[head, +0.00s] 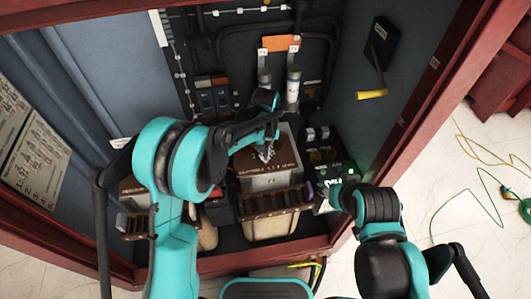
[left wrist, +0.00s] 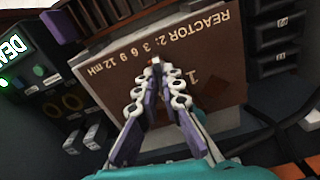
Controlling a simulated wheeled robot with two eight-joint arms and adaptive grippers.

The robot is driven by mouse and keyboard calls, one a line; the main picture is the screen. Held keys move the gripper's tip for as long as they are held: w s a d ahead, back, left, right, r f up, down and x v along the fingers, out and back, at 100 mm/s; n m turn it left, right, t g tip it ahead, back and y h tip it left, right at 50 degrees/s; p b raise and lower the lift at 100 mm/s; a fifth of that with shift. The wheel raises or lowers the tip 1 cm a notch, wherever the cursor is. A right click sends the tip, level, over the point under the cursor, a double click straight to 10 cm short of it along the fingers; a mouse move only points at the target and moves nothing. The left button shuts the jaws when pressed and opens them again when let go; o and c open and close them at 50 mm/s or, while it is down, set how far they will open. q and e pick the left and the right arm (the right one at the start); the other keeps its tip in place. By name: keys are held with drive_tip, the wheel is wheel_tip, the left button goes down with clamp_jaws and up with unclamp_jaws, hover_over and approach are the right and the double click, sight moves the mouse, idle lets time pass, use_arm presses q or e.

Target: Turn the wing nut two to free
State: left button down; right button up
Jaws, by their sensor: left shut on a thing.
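The brown top plate of a box marked "REACTOR 2" with a row of numbers (head: 284,160) lies below my left gripper (head: 266,153). The plate fills much of the left wrist view (left wrist: 215,65). My left gripper (left wrist: 156,68) points at the plate, its fingers drawn together at the tips. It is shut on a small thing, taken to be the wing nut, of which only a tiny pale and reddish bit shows. The fingers hide the rest.
A dark panel with a green light (head: 328,182) stands right of the box. Slotted brown terminal strips (head: 272,203) run in front. Red cabinet frame edges (head: 440,85) bound the space; cables lie on the floor outside.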

use_arm(q)
drive_tip(key=c, duration=1.7)
unclamp_jaws()
wheel_tip(320, 180, up, 12)
drive_tip(key=shift+r, duration=0.1)
drive_tip(key=s+a+r+t, duration=0.3)
drive_tip(key=s+a+r, duration=0.3)
drive_tip(key=s+a, duration=0.4)
drive_tip(key=s+a+f+t, duration=0.1)
drive_tip(key=s+a, duration=0.1)
drive_tip(key=s, duration=0.2)
drive_tip(key=s+a+f+t, duration=0.1)
drive_tip(key=s+a, duration=0.2)
drive_tip(key=s, duration=0.1)
drive_tip(key=s+a+f+t, duration=0.1)
drive_tip(key=s+a+t, duration=0.1)
drive_tip(key=s, duration=0.2)
drive_tip(key=shift+a+f, duration=0.35)
drive_tip(key=shift+a, duration=0.05)
